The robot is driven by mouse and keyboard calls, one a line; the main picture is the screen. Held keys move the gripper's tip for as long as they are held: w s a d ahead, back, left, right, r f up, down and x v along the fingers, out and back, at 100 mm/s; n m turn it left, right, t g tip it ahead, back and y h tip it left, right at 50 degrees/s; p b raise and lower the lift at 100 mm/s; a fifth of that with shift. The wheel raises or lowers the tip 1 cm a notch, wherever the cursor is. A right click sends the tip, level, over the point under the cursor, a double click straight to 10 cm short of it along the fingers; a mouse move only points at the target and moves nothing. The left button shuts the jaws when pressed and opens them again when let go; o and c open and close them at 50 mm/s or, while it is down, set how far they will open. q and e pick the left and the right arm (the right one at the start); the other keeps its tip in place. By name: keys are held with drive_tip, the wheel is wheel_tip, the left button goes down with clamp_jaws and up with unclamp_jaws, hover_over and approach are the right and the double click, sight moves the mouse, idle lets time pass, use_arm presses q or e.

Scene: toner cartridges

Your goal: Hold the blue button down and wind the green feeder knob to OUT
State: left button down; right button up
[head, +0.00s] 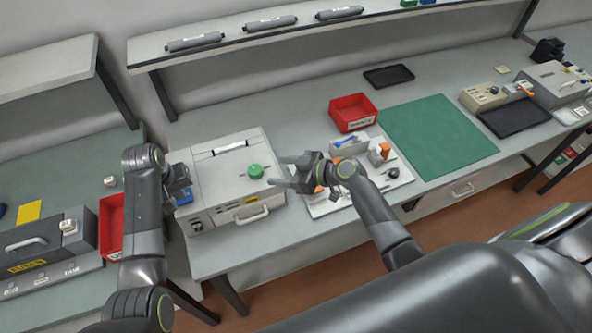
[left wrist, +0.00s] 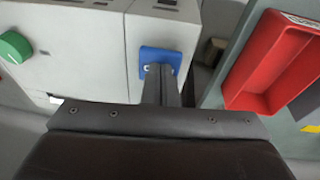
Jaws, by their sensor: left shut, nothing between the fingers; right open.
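The green feeder knob (head: 256,171) sits on top of the light grey machine (head: 215,175); it also shows at the left edge of the left wrist view (left wrist: 14,47). The blue button (left wrist: 171,54) is on the machine's side, and part of it shows in the head view (head: 183,196). My left gripper (left wrist: 160,72) is shut and empty, its fingertips at the blue button. I cannot tell whether they press it, as the fingers hide its lower part. My right gripper (head: 279,172) is open and empty, just right of the knob, its fingers pointing towards it.
A white tray with parts (head: 330,205) lies right of the machine, under my right arm. A red bin (head: 353,112) stands behind it, and a green mat (head: 440,138) is clear. Another red bin (head: 111,222) is left of my left arm. A shelf with grey cartridges (head: 270,23) hangs behind.

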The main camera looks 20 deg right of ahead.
drive_tip(key=shift+v, duration=2.05)
drive_tip(key=shift+a, duration=0.1)
drive_tip(key=n+g+h, duration=0.4)
drive_tip(key=n+g, duration=0.2)
drive_tip(key=n, duration=0.3)
hover_over(255, 169)
drive_tip(key=s+d, duration=0.2)
drive_tip(key=shift+a+r, duration=0.2)
drive_tip(key=shift+a, duration=0.05)
drive_tip(key=r+n+h, duration=0.1)
drive_tip(key=w+a+r+n+g+h, duration=0.1)
drive_tip(key=r+n+g+h, duration=0.1)
drive_tip(key=shift+w+a+r, duration=0.15)
drive_tip(key=shift+w+r, duration=0.15)
wheel_tip(255, 169, up, 4)
drive_tip(key=n+g+h, duration=0.1)
drive_tip(key=n+h, duration=0.1)
drive_tip(key=h, duration=0.1)
wheel_tip(255, 169, down, 12)
drive_tip(key=shift+w+a+r, duration=0.1)
